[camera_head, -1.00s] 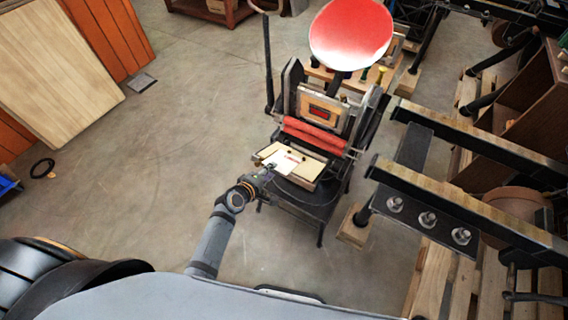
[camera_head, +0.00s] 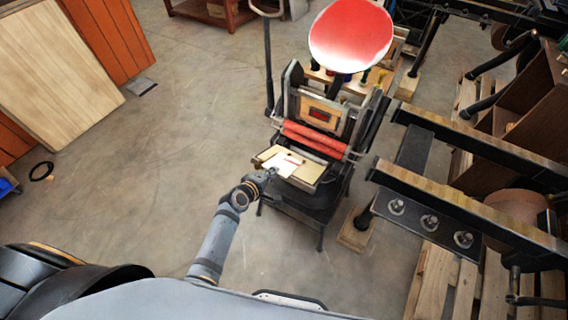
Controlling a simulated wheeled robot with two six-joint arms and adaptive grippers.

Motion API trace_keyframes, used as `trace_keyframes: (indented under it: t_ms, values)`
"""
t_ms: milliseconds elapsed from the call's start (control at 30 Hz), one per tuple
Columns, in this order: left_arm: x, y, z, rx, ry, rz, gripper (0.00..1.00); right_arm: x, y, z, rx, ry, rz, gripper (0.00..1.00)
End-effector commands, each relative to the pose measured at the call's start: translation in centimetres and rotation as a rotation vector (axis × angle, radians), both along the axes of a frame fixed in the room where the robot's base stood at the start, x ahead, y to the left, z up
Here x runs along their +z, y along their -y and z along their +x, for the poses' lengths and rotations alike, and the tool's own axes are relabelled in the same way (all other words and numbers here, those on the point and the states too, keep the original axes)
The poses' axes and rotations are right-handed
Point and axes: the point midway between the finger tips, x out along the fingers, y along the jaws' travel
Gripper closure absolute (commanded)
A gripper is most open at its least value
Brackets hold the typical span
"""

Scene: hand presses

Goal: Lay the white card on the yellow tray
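The white card (camera_head: 285,163) lies over the left part of the yellow tray (camera_head: 311,173), at the front of the hand press. It has a small red mark. Whether it lies flat on the tray or is raised slightly is too small to tell. My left gripper (camera_head: 270,172) is at the card's near left edge, and its fingers are too small to show whether they are open or touching the card. My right gripper is not in view.
Red rollers (camera_head: 314,138) lie just behind the tray, with a red round disc (camera_head: 350,35) above the press. Dark machine beams (camera_head: 470,200) with wooden tops stand to the right. The concrete floor (camera_head: 150,190) on the left is mostly clear.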

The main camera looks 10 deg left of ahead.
Motion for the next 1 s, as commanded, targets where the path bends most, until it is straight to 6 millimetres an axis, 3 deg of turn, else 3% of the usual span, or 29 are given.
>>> trace_keyframes:
  t_ms: [800,1000]
  values:
    - [1.5,-0.9,-2.5,0.0,0.0,0.0,1.0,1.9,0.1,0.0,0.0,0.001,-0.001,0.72]
    - [3.1,-1.2,-3.2,0.0,-0.001,0.0,1.0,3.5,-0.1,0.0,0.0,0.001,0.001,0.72]
